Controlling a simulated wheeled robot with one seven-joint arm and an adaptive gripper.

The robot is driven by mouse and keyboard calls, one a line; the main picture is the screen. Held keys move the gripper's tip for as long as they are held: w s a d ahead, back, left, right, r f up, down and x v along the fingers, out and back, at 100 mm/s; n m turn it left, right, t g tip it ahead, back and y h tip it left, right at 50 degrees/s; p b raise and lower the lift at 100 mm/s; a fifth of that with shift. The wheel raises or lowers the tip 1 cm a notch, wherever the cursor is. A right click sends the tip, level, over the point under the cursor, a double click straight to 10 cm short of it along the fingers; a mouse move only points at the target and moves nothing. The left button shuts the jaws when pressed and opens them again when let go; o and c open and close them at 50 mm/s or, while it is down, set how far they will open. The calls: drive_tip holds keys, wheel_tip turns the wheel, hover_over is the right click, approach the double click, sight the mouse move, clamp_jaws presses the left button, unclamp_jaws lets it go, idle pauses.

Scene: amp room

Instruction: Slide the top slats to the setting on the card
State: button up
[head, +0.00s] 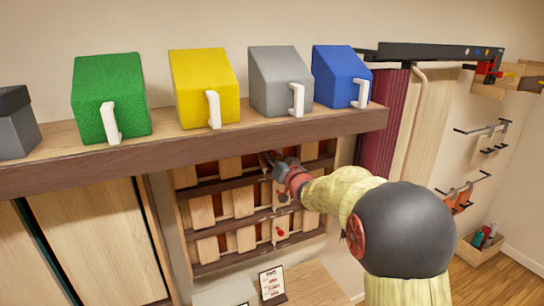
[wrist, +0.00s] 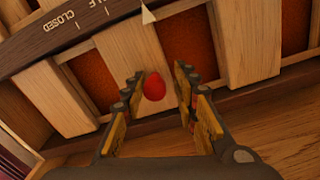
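The slat panel (head: 207,213) hangs under the shelf in the head view, with rows of light wooden slats between dark rails and reddish-brown gaps. My gripper (head: 268,160) is at its upper right, at the top row. In the wrist view my gripper (wrist: 158,82) is open, its fingers on either side of a red knob (wrist: 154,87) on a pale slat (wrist: 135,55), with a gap on each side. A white pointer (wrist: 148,14) is above the knob, right of a rail (wrist: 60,30) marked "CLOSED" and a partly cut-off word. The card (head: 271,283) stands below; its writing is too small to read.
A dark-edged shelf (head: 190,148) is just above my gripper, holding green (head: 105,92), yellow (head: 204,85), grey (head: 279,78) and blue (head: 341,75) boxes with white handles. Another red knob (head: 280,232) is on a lower row. A wooden surface (head: 312,285) lies below.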

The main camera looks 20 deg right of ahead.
drive_tip(key=shift+o, duration=0.8)
drive_tip(key=shift+d, duration=0.1)
drive_tip(key=shift+s, duration=0.55)
drive_tip(key=s, duration=1.1)
drive_tip(key=shift+d, duration=0.2)
drive_tip(key=shift+f, duration=0.1)
